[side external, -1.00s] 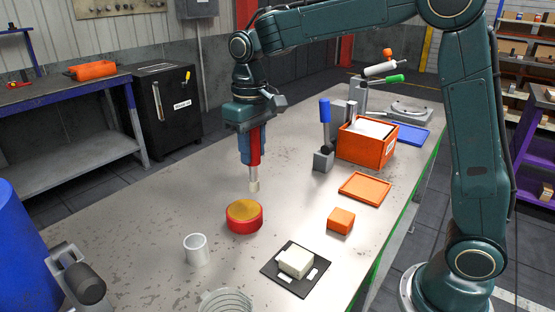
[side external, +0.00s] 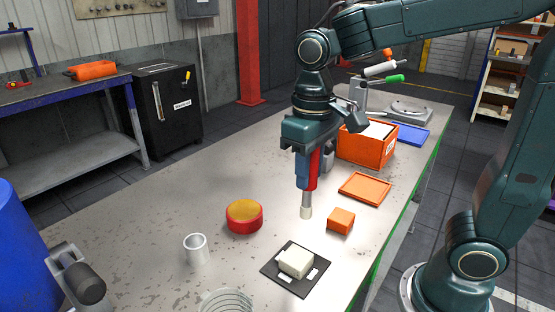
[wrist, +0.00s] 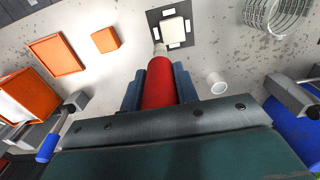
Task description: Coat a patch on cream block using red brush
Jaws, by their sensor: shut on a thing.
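My gripper (side external: 308,172) is shut on the red brush (side external: 313,168) and holds it upright, its pale bristles (side external: 306,212) pointing down above the table. In the wrist view the brush (wrist: 158,85) sits between the blue fingers, its tip close to the mat's near edge in the picture. The cream block (side external: 296,262) sits on a black mat (side external: 275,269) with white strips around it, ahead of and below the bristles; it also shows in the wrist view (wrist: 174,29). A red round pot (side external: 244,217) with amber contents stands left of the brush.
A small orange block (side external: 341,220) lies just right of the brush tip, with an orange tray (side external: 365,188) behind it. A white cup (side external: 196,249) and a wire coil (side external: 227,302) are at the front left. An orange bin (side external: 366,146) stands farther back.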

